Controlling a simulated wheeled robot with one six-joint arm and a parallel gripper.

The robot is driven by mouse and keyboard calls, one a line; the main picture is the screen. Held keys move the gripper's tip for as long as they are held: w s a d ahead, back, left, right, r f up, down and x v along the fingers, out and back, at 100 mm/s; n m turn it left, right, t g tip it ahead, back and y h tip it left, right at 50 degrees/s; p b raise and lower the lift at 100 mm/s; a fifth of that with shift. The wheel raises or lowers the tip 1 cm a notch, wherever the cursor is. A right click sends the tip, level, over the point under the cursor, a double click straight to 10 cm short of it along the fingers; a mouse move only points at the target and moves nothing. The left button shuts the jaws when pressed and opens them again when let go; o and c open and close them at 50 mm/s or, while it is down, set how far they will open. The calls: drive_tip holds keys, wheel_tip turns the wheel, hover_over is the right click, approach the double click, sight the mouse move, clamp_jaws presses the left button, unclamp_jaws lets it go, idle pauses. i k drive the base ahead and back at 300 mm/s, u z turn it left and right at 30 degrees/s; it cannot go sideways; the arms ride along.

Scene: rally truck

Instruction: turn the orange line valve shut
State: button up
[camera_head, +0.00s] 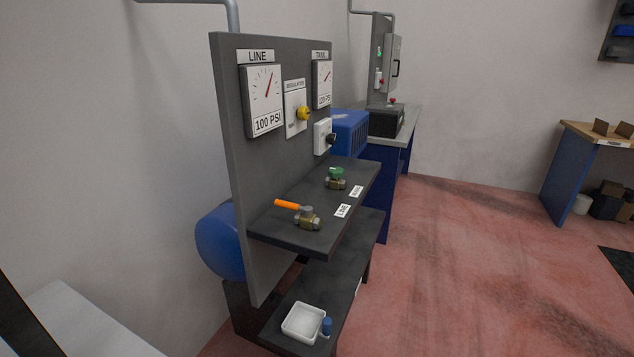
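The line valve has an orange lever (287,204) and a brass body (308,222). It sits on the dark shelf (290,234) of the grey panel, towards the shelf's near end. The lever points left, towards the panel, from the valve's grey top. A small white label (342,211) lies to its right on the shelf. A second brass valve with a green handle (336,173) sits farther back on the same shelf. My gripper is not in this view.
The grey panel (238,180) carries a LINE gauge (262,95) reading 100 PSI, a second gauge (322,82), and a yellow regulator knob (304,113). A blue tank (220,242) is behind it. A white tray (303,323) sits on the lower shelf. Red floor at right is open.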

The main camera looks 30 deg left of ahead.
sight(308, 210)
drive_tip(key=i, duration=1.5)
drive_tip(key=u, duration=3.6)
drive_tip(key=i, duration=0.5)
drive_tip(key=z, duration=0.05)
